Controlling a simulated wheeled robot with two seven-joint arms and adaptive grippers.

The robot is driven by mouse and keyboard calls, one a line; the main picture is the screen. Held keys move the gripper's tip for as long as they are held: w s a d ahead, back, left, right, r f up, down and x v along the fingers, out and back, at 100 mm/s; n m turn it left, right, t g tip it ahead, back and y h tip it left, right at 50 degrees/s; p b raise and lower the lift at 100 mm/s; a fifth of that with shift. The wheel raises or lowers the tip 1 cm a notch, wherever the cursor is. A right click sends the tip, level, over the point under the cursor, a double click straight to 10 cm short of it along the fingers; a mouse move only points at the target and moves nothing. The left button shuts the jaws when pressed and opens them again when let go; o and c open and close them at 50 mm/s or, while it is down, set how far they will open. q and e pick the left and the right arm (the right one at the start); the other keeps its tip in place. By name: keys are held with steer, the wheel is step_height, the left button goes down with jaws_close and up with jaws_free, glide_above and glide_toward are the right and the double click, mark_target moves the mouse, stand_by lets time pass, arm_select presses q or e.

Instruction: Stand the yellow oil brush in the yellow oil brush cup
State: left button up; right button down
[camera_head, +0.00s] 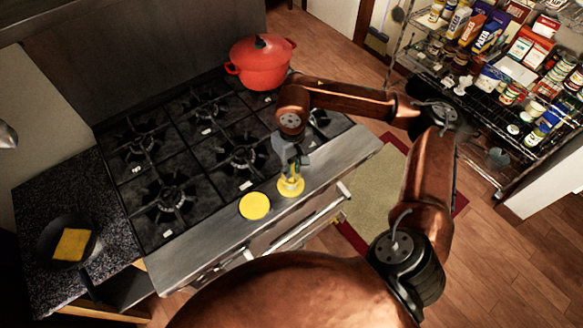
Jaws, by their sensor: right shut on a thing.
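My right gripper (290,160) points down over the steel front ledge of the stove. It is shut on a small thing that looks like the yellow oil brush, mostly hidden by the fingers. Directly below the fingertips is a clear and yellow piece (291,186), with a yellow ring at its bottom. I cannot tell whether this is the brush alone or the brush over or inside the cup. A flat, round yellow piece (255,206) lies on the ledge just left of it, apart from it. My left gripper is not in view.
The black gas stove (215,125) has several burner grates. A red lidded pot (261,62) stands at its back right. A dark pan (68,243) with a yellow-orange square sits on the left counter. A stocked wire shelf (490,95) stands right. The left ledge is clear.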

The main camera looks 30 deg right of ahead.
steer(key=c, duration=1.8)
jaws_free()
steer(key=shift+o, duration=0.2)
